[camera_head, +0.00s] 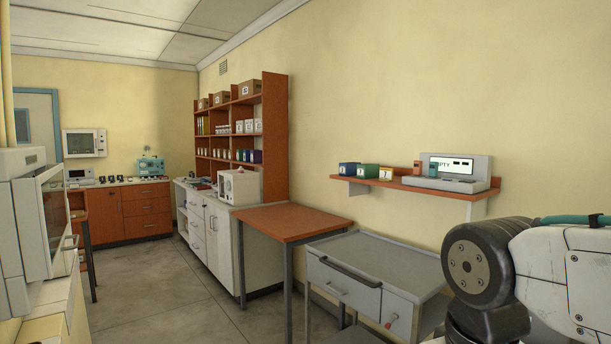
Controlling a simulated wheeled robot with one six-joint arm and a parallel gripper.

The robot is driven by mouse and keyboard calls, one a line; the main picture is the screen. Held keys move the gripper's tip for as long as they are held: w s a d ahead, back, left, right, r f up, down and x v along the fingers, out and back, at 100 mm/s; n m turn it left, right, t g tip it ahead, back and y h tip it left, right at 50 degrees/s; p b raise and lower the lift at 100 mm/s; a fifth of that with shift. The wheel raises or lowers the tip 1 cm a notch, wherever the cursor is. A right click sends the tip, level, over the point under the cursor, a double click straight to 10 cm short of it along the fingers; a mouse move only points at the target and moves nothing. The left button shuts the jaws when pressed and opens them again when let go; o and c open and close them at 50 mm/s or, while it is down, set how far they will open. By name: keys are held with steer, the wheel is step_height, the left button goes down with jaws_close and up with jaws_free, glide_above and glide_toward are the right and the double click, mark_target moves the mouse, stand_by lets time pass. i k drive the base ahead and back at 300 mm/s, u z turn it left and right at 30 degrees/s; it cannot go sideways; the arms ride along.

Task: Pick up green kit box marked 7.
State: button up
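A green box (368,171) with a pale label sits on the wall shelf (440,187), right of a blue box (348,169). Its marking is too small to read, so I cannot tell if it is the one marked 7. Small coloured boxes, some of them green, also stand on the tall red-brown shelving unit (276,140), and their numbers are unreadable too. My gripper is not in view. Only part of my arm shows at the right edge, in front of the wall.
A device with a display (452,173) occupies the wall shelf's right half. Below stand a grey drawer cabinet (375,262) and a brown-topped table (290,222). A white counter (215,225) lies beyond. White equipment (35,215) stands at left. The floor (170,285) between is open.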

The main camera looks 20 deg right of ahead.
mark_target(364, 171)
steer(key=u, duration=0.3)
steer(key=i, duration=3.5)
steer(key=z, duration=1.45)
